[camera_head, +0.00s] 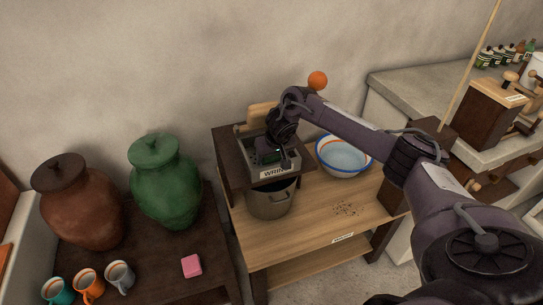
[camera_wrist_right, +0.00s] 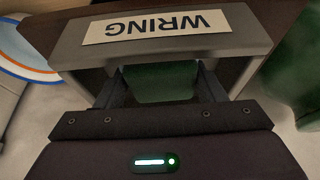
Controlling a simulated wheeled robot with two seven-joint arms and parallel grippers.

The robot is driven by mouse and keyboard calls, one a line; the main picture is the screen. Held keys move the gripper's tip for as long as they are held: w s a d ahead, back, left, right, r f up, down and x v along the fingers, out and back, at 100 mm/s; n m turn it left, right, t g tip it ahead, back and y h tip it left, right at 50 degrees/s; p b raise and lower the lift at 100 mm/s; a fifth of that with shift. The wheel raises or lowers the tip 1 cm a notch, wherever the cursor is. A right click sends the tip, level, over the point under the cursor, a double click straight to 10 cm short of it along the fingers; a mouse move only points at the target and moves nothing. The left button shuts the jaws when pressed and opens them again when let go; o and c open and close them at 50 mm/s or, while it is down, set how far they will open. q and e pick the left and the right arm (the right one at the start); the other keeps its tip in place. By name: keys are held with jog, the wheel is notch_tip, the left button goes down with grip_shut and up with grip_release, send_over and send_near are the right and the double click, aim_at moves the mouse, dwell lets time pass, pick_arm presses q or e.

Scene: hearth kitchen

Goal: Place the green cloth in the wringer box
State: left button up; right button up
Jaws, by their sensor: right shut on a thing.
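The wringer box (camera_head: 293,165) is a grey open box with a "WRING" label, on a dark raised shelf above the wooden table. It also shows in the right wrist view (camera_wrist_right: 262,42), with its label at the top. My right gripper (camera_head: 272,156) points down into the box. In the right wrist view the green cloth (camera_wrist_right: 160,84) sits between my right gripper's fingers (camera_wrist_right: 160,88), inside the box walls, and the gripper is shut on it. The cloth's lower part is hidden. My left gripper is in neither view.
A metal pot (camera_head: 270,203) stands below the shelf front. A white bowl (camera_head: 343,157) with blue and orange bands is right of the box. Dark crumbs (camera_head: 346,209) lie on the table. Green jar (camera_head: 165,185), brown jar (camera_head: 80,205), mugs and pink sponge (camera_head: 192,266) are left.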

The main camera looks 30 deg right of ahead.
jog(key=o, duration=1)
jog(key=p+v, duration=0.2)
jog(key=v, duration=0.9)
jog(key=shift+r, duration=0.1)
jog(key=shift+s+a+r, duration=0.15)
jog(key=shift+s+r, duration=0.15)
jog(key=shift+r, duration=0.15)
